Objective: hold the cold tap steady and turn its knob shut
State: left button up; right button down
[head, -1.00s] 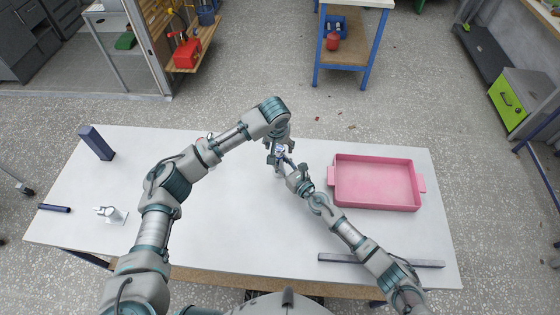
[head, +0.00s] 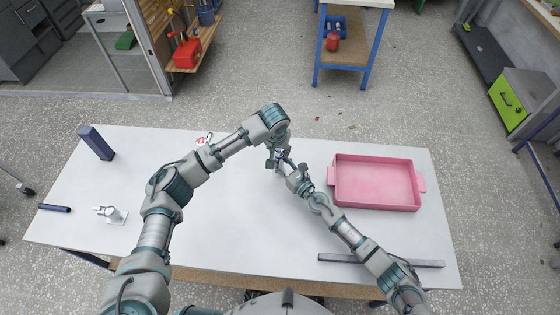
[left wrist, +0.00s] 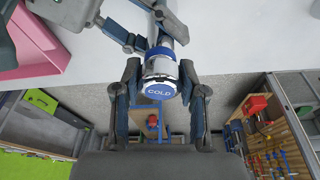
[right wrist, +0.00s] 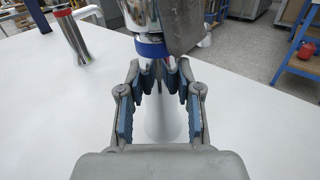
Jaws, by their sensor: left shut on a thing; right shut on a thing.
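The cold tap stands on the white table in front of me. Its chrome knob with a blue COLD cap (left wrist: 160,87) shows in the left wrist view. My left gripper (left wrist: 161,68) has a finger on each side of the knob and is shut on it from above. It also shows in the head view (head: 277,160). My right gripper (right wrist: 163,74) is shut on the tap's body below its blue ring (right wrist: 150,47), seen in the right wrist view. In the head view the grippers hide most of the tap.
A red-ringed tap (right wrist: 72,32) stands to the left in the right wrist view. A pink tray (head: 375,182) lies right of the grippers. A dark blue block (head: 96,142), a small white fitting (head: 110,213) and a grey bar (head: 380,261) lie on the table (head: 240,235).

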pick_arm(q)
jog(key=m+h, duration=0.1)
jog(key=m, duration=0.3)
jog(key=shift+a+m, duration=0.1)
jog(key=shift+m, duration=0.3)
jog(key=m, duration=0.3)
jog(key=m+g+h, duration=0.1)
jog(key=m, duration=0.2)
jog(key=shift+g, duration=0.3)
jog(key=o, duration=0.9)
jog(key=shift+w+d+v, duration=0.1)
jog(key=shift+d+v, duration=0.05)
jog(key=shift+v, duration=0.65)
jog(key=shift+w+d+v, duration=0.1)
jog(key=shift+d+v, duration=0.1)
jog(key=shift+v, duration=0.6)
jog(key=shift+w+d+v, duration=0.1)
jog(key=shift+d+v, duration=0.05)
jog(key=shift+v, duration=0.7)
jog(key=shift+d+r, duration=0.1)
